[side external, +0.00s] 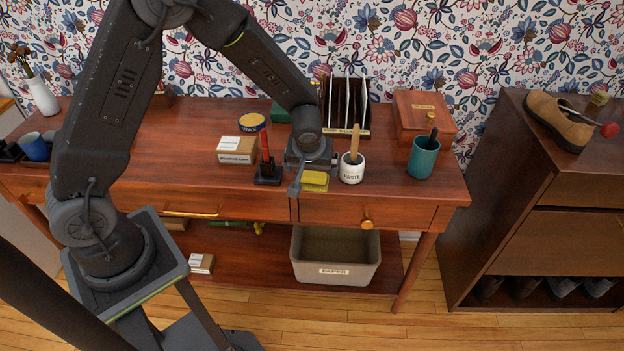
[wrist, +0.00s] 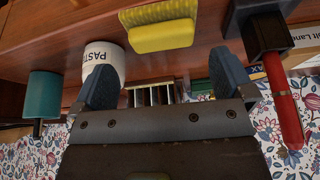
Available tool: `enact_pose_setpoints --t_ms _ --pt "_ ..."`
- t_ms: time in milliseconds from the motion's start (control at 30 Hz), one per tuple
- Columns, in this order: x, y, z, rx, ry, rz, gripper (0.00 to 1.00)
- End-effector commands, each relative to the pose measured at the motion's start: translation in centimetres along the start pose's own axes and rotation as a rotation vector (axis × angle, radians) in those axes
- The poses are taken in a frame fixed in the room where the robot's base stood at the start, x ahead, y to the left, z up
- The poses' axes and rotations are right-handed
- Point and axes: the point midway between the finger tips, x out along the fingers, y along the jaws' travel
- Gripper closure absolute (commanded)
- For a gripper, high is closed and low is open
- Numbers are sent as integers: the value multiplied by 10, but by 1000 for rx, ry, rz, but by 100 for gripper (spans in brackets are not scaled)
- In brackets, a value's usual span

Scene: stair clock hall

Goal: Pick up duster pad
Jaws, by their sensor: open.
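The duster pad, a yellow block with a paler ridged side, lies on the wooden table (side external: 235,196) near its front edge; it shows in the side view (side external: 316,178) and the wrist view (wrist: 162,36). My gripper (side external: 313,172) is open and empty, close to the pad and partly over it in the side view. In the wrist view, its blue-grey fingers (wrist: 163,72) are spread wide, and the pad is just beyond the tips, roughly centred between them. I see no contact; the exact gap is unclear.
A white paste pot (side external: 351,169) stands close right of the pad, a red-handled tool in a black holder (side external: 268,172) close left. A teal cup (side external: 423,158) is farther right. A letter rack (side external: 345,105) and a wooden box (side external: 424,113) are behind.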

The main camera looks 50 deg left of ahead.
Motion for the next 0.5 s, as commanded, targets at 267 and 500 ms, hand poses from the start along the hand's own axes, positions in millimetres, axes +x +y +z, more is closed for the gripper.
enact_pose_setpoints --t_ms 267,500 --pt "25 -2 0 0 -3 -2 0" --pt "55 -3 -1 -1 -2 1 0"
